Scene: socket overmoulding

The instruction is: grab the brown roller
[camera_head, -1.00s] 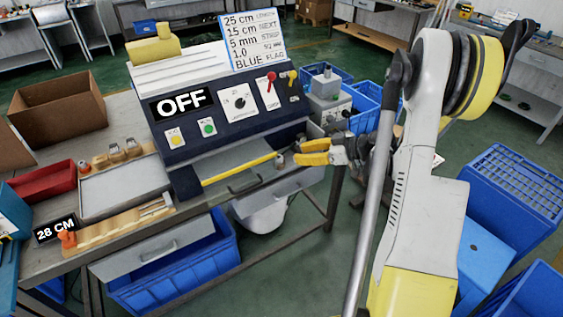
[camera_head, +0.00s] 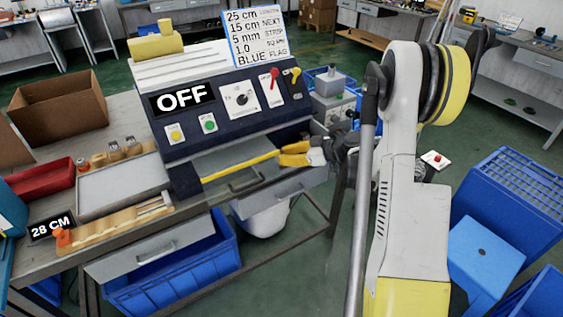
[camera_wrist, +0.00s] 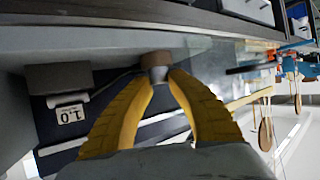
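The brown roller (camera_wrist: 155,60) shows in the wrist view as a small cylinder, brown at the far end and grey nearer me. It sits right at the tips of the two yellow fingers of my gripper (camera_wrist: 160,77), with a fingertip at each side of its near end. I cannot tell whether the fingers press on it. In the head view my gripper (camera_head: 284,155) is at the right front of the dark machine (camera_head: 213,130), and the roller is hidden there by the fingers.
A yellow bar (camera_head: 240,168) runs along the machine's front opening up to my fingers. A grey drawer (camera_head: 262,190) is below. A grey box (camera_head: 334,106) and blue crates stand behind. A metal tray (camera_head: 123,186) and a wooden rack (camera_head: 115,222) lie at left.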

